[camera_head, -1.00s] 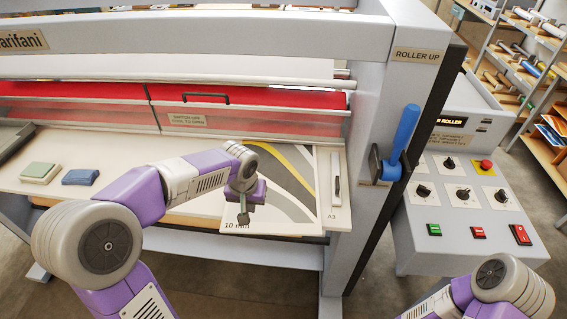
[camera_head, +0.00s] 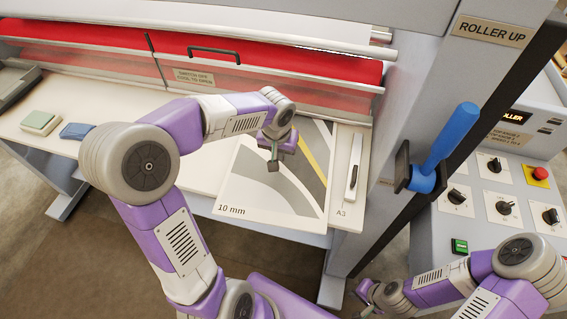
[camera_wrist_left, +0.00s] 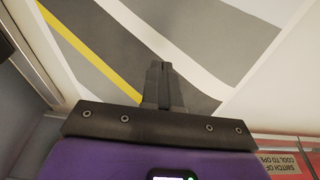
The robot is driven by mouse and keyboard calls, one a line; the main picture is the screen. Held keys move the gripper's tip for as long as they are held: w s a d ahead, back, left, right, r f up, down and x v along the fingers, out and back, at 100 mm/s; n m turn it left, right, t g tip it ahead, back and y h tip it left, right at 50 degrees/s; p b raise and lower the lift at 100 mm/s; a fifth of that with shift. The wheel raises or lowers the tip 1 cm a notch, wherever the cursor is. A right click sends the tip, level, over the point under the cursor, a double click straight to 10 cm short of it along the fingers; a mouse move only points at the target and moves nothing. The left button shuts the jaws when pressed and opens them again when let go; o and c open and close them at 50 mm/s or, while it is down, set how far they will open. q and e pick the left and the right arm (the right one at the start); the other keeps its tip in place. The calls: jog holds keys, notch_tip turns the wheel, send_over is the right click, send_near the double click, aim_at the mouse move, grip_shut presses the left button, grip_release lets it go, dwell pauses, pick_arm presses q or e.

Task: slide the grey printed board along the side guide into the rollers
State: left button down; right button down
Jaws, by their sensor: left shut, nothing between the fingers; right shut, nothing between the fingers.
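The grey printed board (camera_head: 247,190), with a yellow stripe and white bands, lies flat on the feed table, its "10 mm" edge toward me. The side guide (camera_head: 352,180) is a pale strip marked A3, along the board's right side; I cannot tell whether they touch. My left gripper (camera_head: 273,163) is shut and empty over the middle of the board, fingers pointing down. The left wrist view shows its closed fingers (camera_wrist_left: 160,85) against the board (camera_wrist_left: 215,45); contact is unclear. My right gripper (camera_head: 367,300) is low at the bottom, right of centre, away from the board. The roller nip is not clearly visible.
A clear guard with a handle (camera_head: 214,52) crosses behind the table before a red roll (camera_head: 300,62). A blue lever (camera_head: 450,140) is on the right post. A control panel (camera_head: 500,205) stands at far right. Green (camera_head: 40,122) and blue (camera_head: 76,131) pads lie left.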

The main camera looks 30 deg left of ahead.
aim_at(293, 167)
pick_arm(q)
jog(key=shift+f, duration=0.6)
jog(key=shift+f+b, duration=0.15)
jog(key=shift+b, duration=0.2)
jog(key=shift+f+b, duration=0.45)
jog(key=shift+f, duration=0.1)
jog(key=shift+f, duration=0.1)
dwell(0.4)
jog(key=shift+d, duration=0.1)
jog(key=shift+w+d+b, duration=0.2)
jog(key=shift+d+b, duration=0.15)
jog(key=shift+d, duration=0.5)
jog(key=shift+w+d+b, duration=0.15)
jog(key=shift+d+b, duration=0.2)
jog(key=shift+d, duration=0.7)
jog(key=shift+w+d, duration=0.1)
jog(key=shift+d, duration=0.05)
jog(key=shift+w+d, duration=0.2)
jog(key=shift+d, duration=0.15)
